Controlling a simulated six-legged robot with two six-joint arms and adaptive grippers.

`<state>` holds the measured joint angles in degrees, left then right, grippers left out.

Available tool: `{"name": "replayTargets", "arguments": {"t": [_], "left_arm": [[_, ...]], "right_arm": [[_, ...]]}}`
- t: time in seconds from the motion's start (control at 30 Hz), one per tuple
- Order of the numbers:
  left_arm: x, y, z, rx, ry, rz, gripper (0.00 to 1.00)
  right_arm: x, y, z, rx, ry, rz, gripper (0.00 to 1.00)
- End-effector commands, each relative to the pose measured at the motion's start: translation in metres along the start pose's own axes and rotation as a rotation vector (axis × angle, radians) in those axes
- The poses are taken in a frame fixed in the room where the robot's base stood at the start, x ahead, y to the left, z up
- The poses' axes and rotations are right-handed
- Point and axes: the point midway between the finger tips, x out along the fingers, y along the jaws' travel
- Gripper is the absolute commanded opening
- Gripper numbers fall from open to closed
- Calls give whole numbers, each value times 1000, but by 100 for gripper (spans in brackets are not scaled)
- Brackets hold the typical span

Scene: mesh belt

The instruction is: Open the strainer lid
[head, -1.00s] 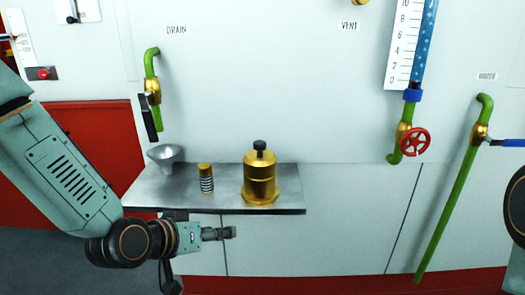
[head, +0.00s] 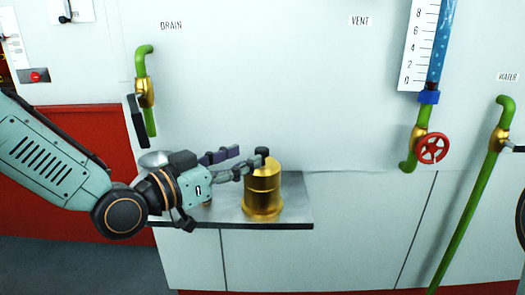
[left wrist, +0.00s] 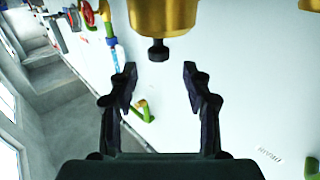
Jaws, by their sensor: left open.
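The brass strainer (head: 263,192) stands upright on the metal shelf, with a black knob (head: 262,152) on top of its lid. The lid sits on the body. My left gripper (head: 252,158) is open, with its fingers pointing right at about the knob's height, and a fingertip overlaps the knob's left side in the head view. In the left wrist view the brass strainer (left wrist: 165,14) shows at the top, and its black knob (left wrist: 158,50) lies just beyond the gap between the open fingers (left wrist: 159,72). My right gripper is not in view.
The shelf (head: 295,210) has free room right of the strainer. A metal funnel (head: 153,159) is partly hidden behind my left arm. The green drain pipe (head: 150,120) with its black-handled valve hangs at left. A red valve wheel (head: 432,148) is at right.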

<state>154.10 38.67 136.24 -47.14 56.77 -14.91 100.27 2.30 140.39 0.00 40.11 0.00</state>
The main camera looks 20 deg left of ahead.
Motion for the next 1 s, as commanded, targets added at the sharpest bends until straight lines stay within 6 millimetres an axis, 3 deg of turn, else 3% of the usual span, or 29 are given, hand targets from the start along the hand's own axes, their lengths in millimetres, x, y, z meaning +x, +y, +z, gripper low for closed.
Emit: {"name": "replayTargets", "arguments": {"t": [0.7, 1.0], "left_arm": [[58, -1, 1, 4, 0, 5, 49], [65, -1, 0, 0, 2, 4, 49]], "right_arm": [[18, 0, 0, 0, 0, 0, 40], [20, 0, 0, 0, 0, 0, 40]]}}
